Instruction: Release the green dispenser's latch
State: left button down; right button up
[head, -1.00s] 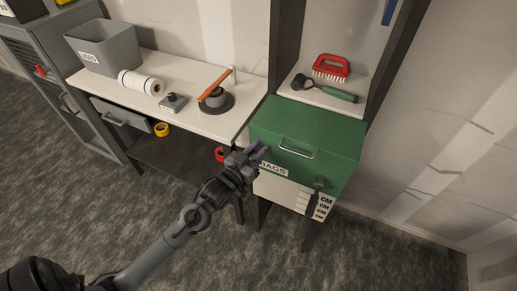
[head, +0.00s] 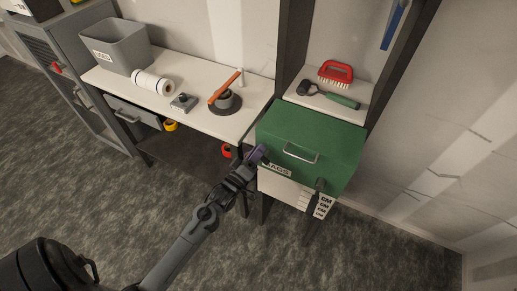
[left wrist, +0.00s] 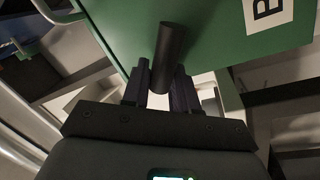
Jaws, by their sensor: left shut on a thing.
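The green dispenser (head: 315,138) has a metal handle on its lid and a "BAGS" label on its front, and its green body also shows in the left wrist view (left wrist: 220,40). A dark cylindrical piece (left wrist: 170,45), which looks like a latch lever, sticks out beside the green body, left of the letter "B". My left gripper (left wrist: 163,88) is shut on this dark piece, one finger on each side. In the head view my left gripper (head: 256,160) is at the dispenser's left front corner and hides the piece. A dark strap-like part (head: 318,186) hangs at the dispenser's right front. My right gripper is not in view.
A white bench (head: 195,115) at left holds a grey bin (head: 122,50), a paper roll (head: 152,82) and a pot-like item with an orange handle (head: 225,100). A red brush (head: 336,73) and a green-handled tool (head: 330,95) lie on the shelf behind. The floor in front is clear.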

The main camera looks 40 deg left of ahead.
pick_arm(q)
jog(key=n, duration=0.1)
jog(key=n+y+p, duration=0.1)
jog(key=n, duration=0.1)
jog(key=f+n, duration=0.1)
jog(key=n, duration=0.1)
jog(key=shift+a+y, duration=0.3)
jog(key=shift+y, duration=0.1)
jog(key=shift+f+n+y+p, duration=0.15)
jog(key=shift+f+n+p, duration=0.2)
jog(key=shift+n, duration=0.6)
jog(key=shift+f+n+y+p, duration=0.2)
jog(key=shift+n+p, duration=0.15)
jog(key=shift+n, duration=0.6)
jog(key=shift+s, duration=0.1)
jog(key=shift+f, duration=0.1)
jog(key=c, duration=1)
grip_release()
